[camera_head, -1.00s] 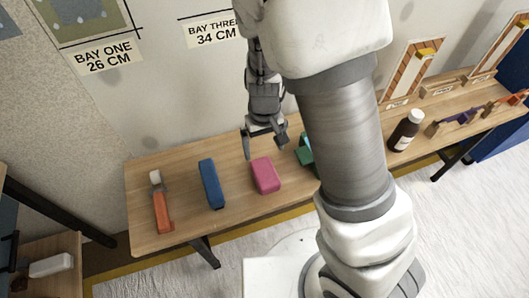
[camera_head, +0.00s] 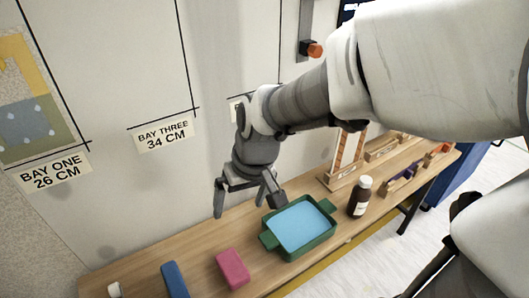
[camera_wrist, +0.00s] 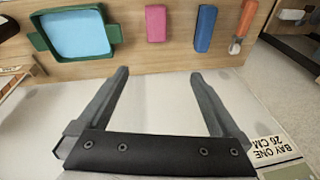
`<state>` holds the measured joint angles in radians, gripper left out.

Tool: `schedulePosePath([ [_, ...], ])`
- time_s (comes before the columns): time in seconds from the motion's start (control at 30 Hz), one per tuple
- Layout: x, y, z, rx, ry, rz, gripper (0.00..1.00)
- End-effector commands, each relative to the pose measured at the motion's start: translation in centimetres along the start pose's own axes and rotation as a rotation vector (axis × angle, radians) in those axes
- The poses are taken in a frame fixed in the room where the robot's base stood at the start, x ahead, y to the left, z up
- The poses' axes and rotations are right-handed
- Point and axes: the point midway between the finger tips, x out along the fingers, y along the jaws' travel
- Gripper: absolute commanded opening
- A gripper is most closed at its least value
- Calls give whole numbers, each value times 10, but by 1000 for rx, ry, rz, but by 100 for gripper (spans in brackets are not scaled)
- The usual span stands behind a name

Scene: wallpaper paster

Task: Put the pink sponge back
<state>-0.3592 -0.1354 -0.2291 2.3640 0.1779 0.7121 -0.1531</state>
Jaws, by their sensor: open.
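The pink sponge (camera_head: 232,268) is a block lying on the wooden table, between a blue block and a green tray. It also shows in the wrist view (camera_wrist: 156,23), beyond my fingertips. My gripper (camera_head: 243,202) is open and empty, above the back of the table near the wall, apart from the sponge. Its two fingers (camera_wrist: 160,78) are spread wide in the wrist view with nothing between them.
The green tray (camera_head: 266,242) holds light blue liquid or lining. A blue block (camera_head: 173,280) lies left of the sponge. A dark bottle (camera_head: 359,198) stands right of the tray. The wall carries bay signs (camera_head: 163,136). An orange-handled tool (camera_wrist: 236,45) lies beyond the blue block.

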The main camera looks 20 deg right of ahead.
Motion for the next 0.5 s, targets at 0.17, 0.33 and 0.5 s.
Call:
schedulePosePath([
  [0.17,-53,14,19,35,108,26,100],
  [0.33,-92,26,43,69,200,87,100],
  [0.5,-115,34,64,99,265,154,100],
])
